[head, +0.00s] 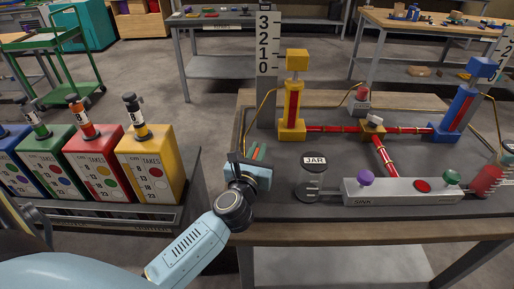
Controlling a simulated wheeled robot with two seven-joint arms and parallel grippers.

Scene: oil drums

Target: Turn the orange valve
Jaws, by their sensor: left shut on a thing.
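My left gripper (256,166) is at the left edge of the workbench. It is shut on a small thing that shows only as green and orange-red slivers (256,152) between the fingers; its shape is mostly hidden. I cannot tell whether this is the orange valve. A yellowish valve-like piece (374,123) sits where the red pipes meet, to the right of and apart from the gripper. A dark fitting with an orange collar (84,129) stands on top of the red drum (94,155), left of the gripper. My right gripper is not in view.
Yellow (291,112) and blue (460,104) towers rise behind. A yellow drum (152,172) stands left, across a gap.

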